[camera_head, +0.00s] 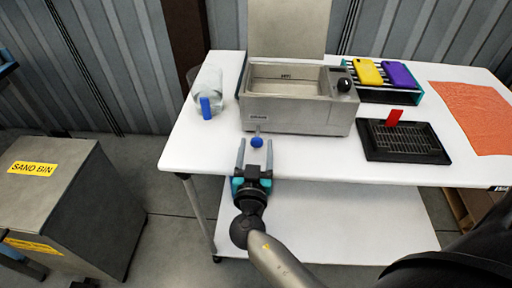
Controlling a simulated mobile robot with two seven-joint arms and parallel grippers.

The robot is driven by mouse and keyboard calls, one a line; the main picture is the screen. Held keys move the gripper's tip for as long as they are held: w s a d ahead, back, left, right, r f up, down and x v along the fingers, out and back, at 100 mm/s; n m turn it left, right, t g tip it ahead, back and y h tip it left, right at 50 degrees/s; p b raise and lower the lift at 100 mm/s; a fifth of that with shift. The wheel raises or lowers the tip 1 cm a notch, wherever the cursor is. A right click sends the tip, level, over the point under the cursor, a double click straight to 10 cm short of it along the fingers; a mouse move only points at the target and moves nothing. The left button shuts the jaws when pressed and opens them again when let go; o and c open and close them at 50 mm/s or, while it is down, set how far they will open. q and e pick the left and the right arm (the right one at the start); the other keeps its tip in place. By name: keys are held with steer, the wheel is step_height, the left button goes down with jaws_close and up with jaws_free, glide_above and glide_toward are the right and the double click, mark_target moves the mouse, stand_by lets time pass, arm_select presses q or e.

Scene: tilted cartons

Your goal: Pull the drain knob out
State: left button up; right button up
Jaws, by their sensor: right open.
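The drain knob (257,142) is a small blue ball on the lower front of a steel bath (300,118) that stands on the white table. My right gripper (255,145) is open, its two grey fingers pointing at the bath. In the picture the knob lies between the fingertips. I cannot tell whether either finger touches it. My left gripper is not in view.
A clear jug (209,82) with a blue handle stands left of the bath. A black tray (402,141) with a red clip, a rack (383,93) with yellow and purple cases, and an orange mat (474,117) are to the right. A sand bin (60,200) stands on the floor at left.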

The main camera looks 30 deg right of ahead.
steer(key=b+v, duration=0.1)
steer(key=v, duration=0.6)
steer(key=shift+s+a, duration=0.2)
steer(key=shift+s, duration=0.05)
stand_by(0.3)
